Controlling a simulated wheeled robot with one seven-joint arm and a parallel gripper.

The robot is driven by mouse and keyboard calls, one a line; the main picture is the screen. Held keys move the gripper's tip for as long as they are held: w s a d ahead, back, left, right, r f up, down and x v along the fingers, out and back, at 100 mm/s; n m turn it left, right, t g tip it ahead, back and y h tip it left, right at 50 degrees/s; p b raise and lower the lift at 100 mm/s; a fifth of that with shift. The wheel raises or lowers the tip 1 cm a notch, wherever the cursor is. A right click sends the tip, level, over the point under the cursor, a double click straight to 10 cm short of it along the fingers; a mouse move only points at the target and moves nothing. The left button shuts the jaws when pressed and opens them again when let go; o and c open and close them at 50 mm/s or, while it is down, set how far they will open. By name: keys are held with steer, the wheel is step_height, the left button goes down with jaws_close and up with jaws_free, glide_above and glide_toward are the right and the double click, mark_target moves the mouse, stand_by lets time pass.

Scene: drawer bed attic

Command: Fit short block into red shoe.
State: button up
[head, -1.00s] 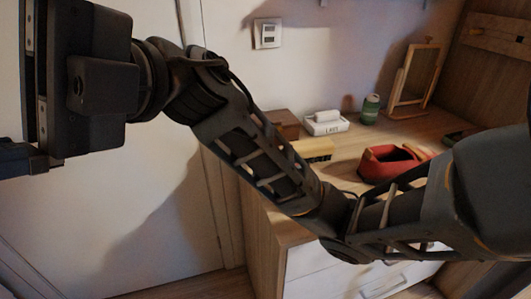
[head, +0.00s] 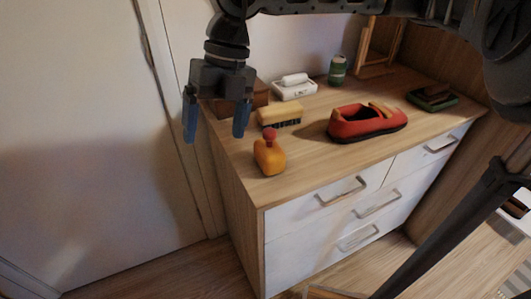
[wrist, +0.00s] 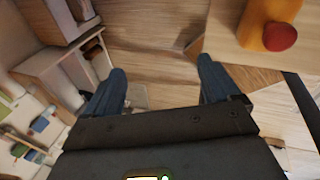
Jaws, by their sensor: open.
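The red shoe (head: 366,124), with a dark opening on top, sits on the wooden dresser top in the head view. A short orange block (head: 269,158) with a red knob stands near the dresser's front left corner. The block also shows at the upper right of the wrist view (wrist: 262,22). My gripper (head: 216,134) points down with blue fingers apart and nothing between them. It is left of the block, near the dresser's left edge, and apart from it. The wrist view shows both fingers (wrist: 160,85) spread.
Behind the block lie a yellow brush-like piece (head: 279,115), a brown box (head: 261,94) and a white tray (head: 294,90). A green can (head: 337,70) stands at the back, a dark green item (head: 432,97) at the right. Bare dresser top (head: 310,158) separates block and shoe.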

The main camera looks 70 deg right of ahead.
mark_target(268, 129)
steer(key=s+d+h, duration=0.1)
steer(key=s+d, duration=0.1)
steer(key=d, duration=0.1)
steer(key=s+d+m+g+h, duration=0.1)
steer(key=s+d, duration=0.1)
steer(key=d, duration=0.1)
steer(key=s+d+f+m+h, duration=0.1)
steer(key=s+d, duration=0.1)
steer(key=d, duration=0.1)
steer(key=shift+d, duration=0.35)
steer(key=shift+s+d+f+g, duration=0.1)
steer(key=shift+d+f+g, duration=0.1)
steer(key=shift+f+g, duration=0.1)
steer(key=shift+s+f+p, duration=0.15)
steer(key=shift+f+p, duration=0.25)
steer(key=shift+f, duration=1.45)
steer(key=shift+s+f+p, duration=0.1)
steer(key=shift+f+p, duration=0.3)
steer(key=shift+f, duration=1.4)
steer(key=c, duration=1.5)
